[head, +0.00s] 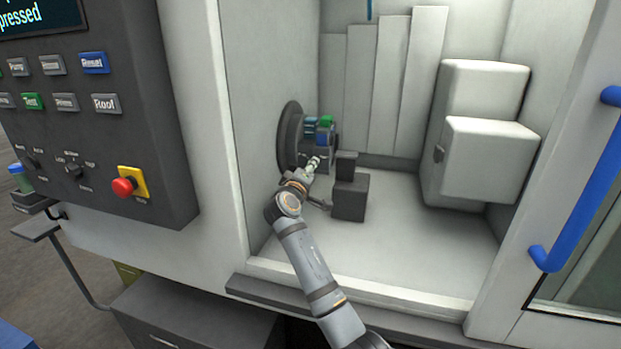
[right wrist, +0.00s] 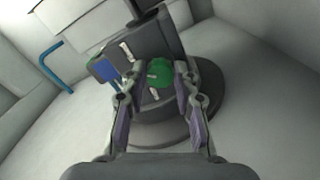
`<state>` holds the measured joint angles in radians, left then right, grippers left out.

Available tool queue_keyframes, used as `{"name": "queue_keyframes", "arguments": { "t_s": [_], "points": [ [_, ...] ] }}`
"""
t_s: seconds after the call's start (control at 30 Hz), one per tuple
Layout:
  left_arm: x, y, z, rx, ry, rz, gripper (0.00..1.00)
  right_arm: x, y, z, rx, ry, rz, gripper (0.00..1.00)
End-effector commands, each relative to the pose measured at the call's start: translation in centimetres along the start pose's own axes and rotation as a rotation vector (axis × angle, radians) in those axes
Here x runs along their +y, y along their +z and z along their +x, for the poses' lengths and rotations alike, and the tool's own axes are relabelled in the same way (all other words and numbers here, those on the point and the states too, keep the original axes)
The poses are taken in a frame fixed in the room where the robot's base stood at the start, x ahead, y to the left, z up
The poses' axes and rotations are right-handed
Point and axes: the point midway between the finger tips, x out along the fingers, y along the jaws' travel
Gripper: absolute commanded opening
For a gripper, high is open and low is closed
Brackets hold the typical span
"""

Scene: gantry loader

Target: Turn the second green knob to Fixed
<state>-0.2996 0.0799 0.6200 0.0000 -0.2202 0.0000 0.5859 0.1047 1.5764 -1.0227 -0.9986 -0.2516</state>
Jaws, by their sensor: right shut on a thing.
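In the right wrist view, a round green knob (right wrist: 160,73) sits on a dark round unit (right wrist: 205,105), between the two fingertips of my right gripper (right wrist: 160,70). The fingers are closed on the knob from both sides. Small white labels lie beside it, too small to read. In the head view, my right arm reaches into the machine, and its gripper (head: 316,163) is at the dark round unit (head: 289,137) on the left wall. A green piece (head: 327,121) shows above it there. I cannot tell which knob counts as second. My left gripper is not in view.
A blue piece (right wrist: 104,69) sits beside the knob. A dark block (head: 350,198) stands just right of my gripper, and a white housing (head: 487,160) farther right. The control panel (head: 90,140) with a red button (head: 124,187) is outside, left.

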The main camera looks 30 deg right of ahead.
Motion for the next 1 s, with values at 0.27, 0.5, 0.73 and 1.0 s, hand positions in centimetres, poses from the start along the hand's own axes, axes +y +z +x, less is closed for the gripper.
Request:
{"name": "queue_keyframes", "arguments": {
  "t_s": [0.27, 0.5, 0.73, 1.0],
  "points": [
    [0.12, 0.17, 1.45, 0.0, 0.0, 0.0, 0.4, -0.14, 0.06, 0.0, 0.0, 0.0, 0.105, 0.0],
    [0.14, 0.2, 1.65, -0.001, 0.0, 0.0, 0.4, -0.04, 0.0, 0.0, 0.0, 0.0, 0.133, 0.0],
    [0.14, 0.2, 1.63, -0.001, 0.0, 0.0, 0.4, -0.01, -0.03, 0.0, 0.0, 0.0, 0.135, 0.0],
    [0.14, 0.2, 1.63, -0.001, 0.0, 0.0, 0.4, 0.0, -0.03, 0.0, 0.0, 0.0, 0.134, 0.5]
  ]
}}
